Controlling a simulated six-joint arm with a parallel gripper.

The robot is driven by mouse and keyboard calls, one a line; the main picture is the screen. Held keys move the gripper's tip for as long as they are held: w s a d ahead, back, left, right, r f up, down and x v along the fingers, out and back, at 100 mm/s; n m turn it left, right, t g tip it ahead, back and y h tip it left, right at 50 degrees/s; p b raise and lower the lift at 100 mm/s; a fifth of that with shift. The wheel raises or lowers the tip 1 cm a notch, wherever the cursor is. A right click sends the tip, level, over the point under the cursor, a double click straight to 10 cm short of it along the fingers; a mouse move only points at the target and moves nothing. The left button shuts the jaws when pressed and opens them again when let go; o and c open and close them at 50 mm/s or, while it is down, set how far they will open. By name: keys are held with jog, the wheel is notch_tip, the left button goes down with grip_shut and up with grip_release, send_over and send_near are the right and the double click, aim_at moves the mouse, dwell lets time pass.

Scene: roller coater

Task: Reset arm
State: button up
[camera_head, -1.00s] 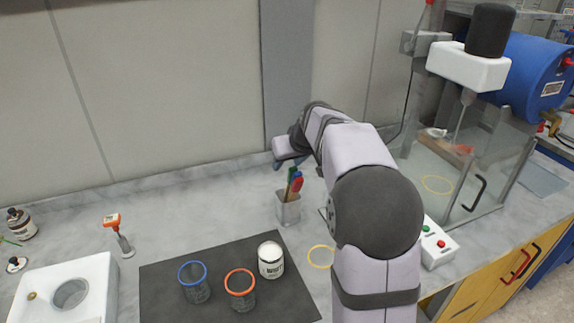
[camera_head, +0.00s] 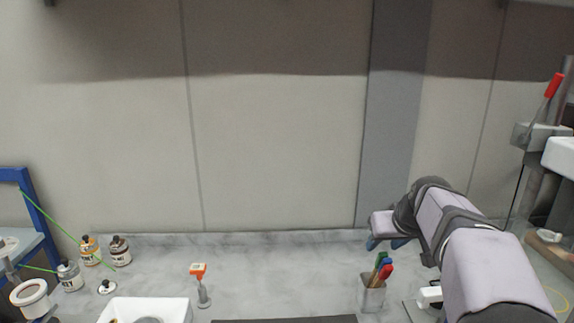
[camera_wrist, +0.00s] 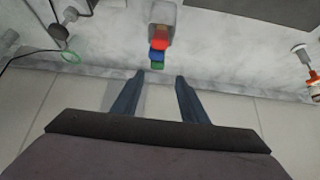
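My arm reaches in from the lower right in the head view and bends toward the back wall. My gripper (camera_head: 385,243) hangs near the wall, above the holder with markers. In the wrist view, my gripper (camera_wrist: 158,80) shows two blue fingers standing apart with nothing between them, so it is open and empty.
A grey holder (camera_head: 373,296) with red, blue and green markers (camera_head: 382,268) stands just below my gripper. An orange-topped tool (camera_head: 201,285) stands left of it. Several bottles (camera_head: 92,250) are at the far left. A dark mat (camera_head: 285,319) lies at the front.

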jog(key=s+a+f+g+p, duration=0.2)
jog(key=s+a+p, duration=0.2)
jog(key=s, duration=0.6)
jog(key=s+a+f+g+p, duration=0.1)
jog(key=s+a+g+p, duration=0.1)
jog(key=s+p, duration=0.4)
jog(key=s+a+f+g+p, duration=0.2)
jog(key=s+a+p, duration=0.3)
jog(key=s, duration=0.8)
jog(key=shift+s+a+f+g, duration=0.3)
jog(key=shift+s+a+g, duration=0.05)
jog(key=shift+g, duration=0.25)
jog(key=shift+o, duration=0.7)
